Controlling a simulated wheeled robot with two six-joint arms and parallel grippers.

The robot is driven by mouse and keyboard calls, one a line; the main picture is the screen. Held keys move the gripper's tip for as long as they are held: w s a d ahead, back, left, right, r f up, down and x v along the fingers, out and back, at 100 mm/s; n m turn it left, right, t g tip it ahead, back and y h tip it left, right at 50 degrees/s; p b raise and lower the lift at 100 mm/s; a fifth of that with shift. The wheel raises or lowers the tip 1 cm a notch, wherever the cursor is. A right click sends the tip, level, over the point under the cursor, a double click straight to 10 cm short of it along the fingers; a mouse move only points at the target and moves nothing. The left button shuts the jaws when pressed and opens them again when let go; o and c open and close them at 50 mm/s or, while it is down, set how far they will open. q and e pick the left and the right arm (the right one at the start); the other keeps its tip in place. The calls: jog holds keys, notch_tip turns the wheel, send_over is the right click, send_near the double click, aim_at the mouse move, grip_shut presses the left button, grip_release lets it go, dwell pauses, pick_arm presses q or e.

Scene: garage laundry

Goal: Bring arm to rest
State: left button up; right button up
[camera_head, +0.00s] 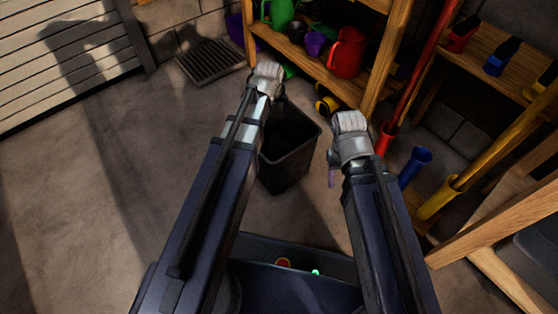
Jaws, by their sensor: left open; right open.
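My two arms reach forward from the bottom of the head view. My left gripper (266,74) is in front of the wooden shelf's lower left part, above the far left edge of a black bin. My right gripper (349,136) is to the right of the bin, over the floor. Both grippers are open, and I see nothing held in either. Their fingers are mostly hidden behind the grippers' own bodies.
The open black bin (286,170) stands on the concrete floor between my arms. A wooden shelf (330,78) holds a red watering can (347,54) and a green one (281,14). Coloured tubes and a wooden frame (495,226) crowd the right. The floor at left is clear.

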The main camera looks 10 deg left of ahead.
dwell(0.3)
pick_arm(q)
jog(key=s+d+r+m+g+p, duration=0.25)
jog(key=s+d, duration=0.35)
jog(key=s, duration=0.4)
jog(key=s+d+r+m+g+p, duration=0.2)
jog(key=s+d+r+m+p, duration=0.15)
jog(key=s+d, duration=0.55)
notch_tip(320, 180, up, 37)
jog(key=s+a+p, duration=0.2)
jog(key=p, duration=3.6)
